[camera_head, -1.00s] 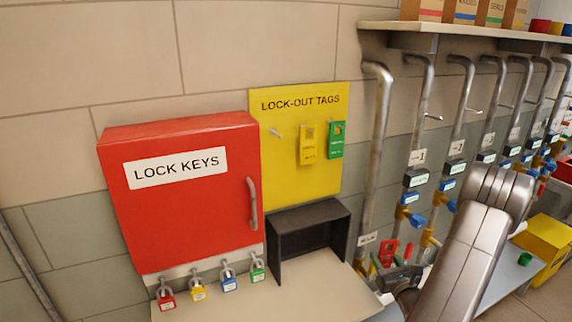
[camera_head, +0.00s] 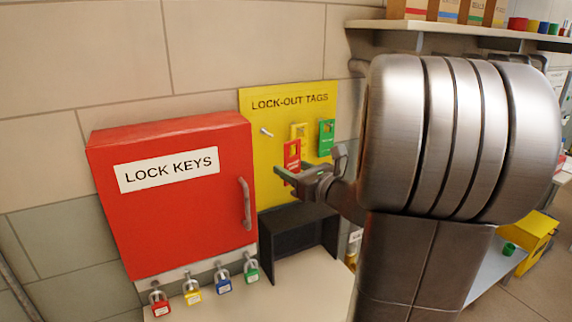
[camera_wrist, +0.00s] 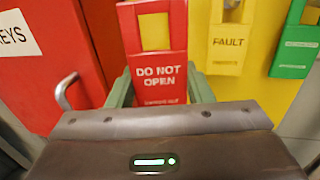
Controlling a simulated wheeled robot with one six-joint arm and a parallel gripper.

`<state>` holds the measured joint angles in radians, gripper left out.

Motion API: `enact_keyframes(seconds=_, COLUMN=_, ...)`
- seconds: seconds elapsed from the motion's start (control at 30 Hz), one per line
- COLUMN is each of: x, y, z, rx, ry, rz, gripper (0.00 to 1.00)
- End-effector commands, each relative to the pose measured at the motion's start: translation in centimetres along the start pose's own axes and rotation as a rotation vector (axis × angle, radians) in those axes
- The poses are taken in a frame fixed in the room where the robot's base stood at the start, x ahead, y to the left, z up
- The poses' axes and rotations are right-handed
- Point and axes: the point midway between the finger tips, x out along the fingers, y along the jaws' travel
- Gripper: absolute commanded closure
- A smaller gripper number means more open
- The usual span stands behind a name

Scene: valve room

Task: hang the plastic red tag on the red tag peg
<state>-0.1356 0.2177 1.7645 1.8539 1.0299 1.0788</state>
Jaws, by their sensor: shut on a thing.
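The red tag (camera_head: 291,154) is upright in my gripper (camera_head: 298,177), in front of the yellow lock-out tags board (camera_head: 267,186). In the wrist view the red tag (camera_wrist: 158,72) reads "DO NOT OPEN" and has a square hole near its top. My gripper (camera_wrist: 158,92) is shut on its lower part. A bare peg (camera_head: 266,132) sticks out of the board, up and to the left of the red tag. The red tag is off this peg. The peg does not show in the wrist view.
A yellow tag (camera_head: 299,131) and a green tag (camera_head: 326,138) hang to the right of the bare peg. The red lock keys box (camera_head: 172,210) with its handle (camera_head: 246,203) stands left of the board. A dark open box (camera_head: 287,217) sits below.

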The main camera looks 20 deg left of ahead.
Motion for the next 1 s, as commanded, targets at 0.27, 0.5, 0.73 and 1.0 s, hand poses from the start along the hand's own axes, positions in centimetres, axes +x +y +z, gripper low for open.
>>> enact_keyframes(seconds=0.27, x=0.2, y=2.0, z=2.0, rx=-0.002, ry=-0.004, rz=0.02, gripper=0.79)
enact_keyframes(seconds=0.5, x=1.1, y=1.8, z=1.9, rx=-0.002, ry=-0.005, rz=0.021, gripper=0.79)
enact_keyframes(seconds=0.73, x=2.5, y=1.4, z=1.7, rx=-0.003, ry=-0.004, rz=0.02, gripper=0.79)
enact_keyframes(seconds=1.0, x=4.1, y=1.0, z=1.5, rx=-0.003, ry=-0.005, rz=0.02, gripper=0.79)
